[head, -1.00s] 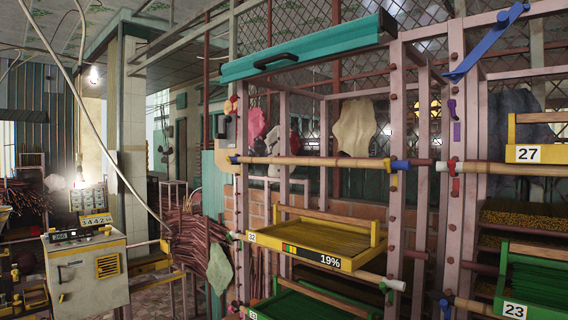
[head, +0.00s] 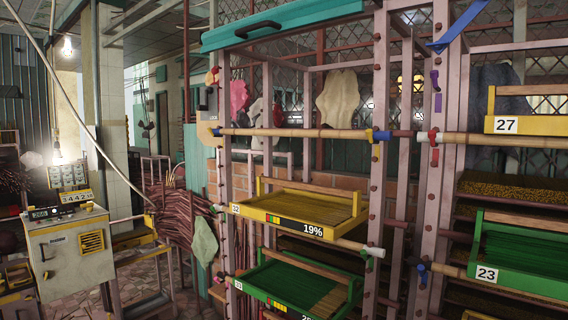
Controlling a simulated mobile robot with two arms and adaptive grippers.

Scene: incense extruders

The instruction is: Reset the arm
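Neither of my arms nor grippers shows in the head view. A pink rack (head: 378,130) stands at the centre right. It holds a yellow tray (head: 272,218) marked 19% with sticks in it, and a green tray (head: 262,293) below with more sticks. On the right, a yellow tray (head: 528,124) marked 27 sits high, and a green tray (head: 487,274) marked 23 sits lower.
A control cabinet (head: 70,250) with a display stands at the left. A bundle of reddish sticks (head: 172,207) lies beside the rack. A bamboo bar (head: 300,133) crosses the rack's front. Tiled floor (head: 155,268) shows between cabinet and rack.

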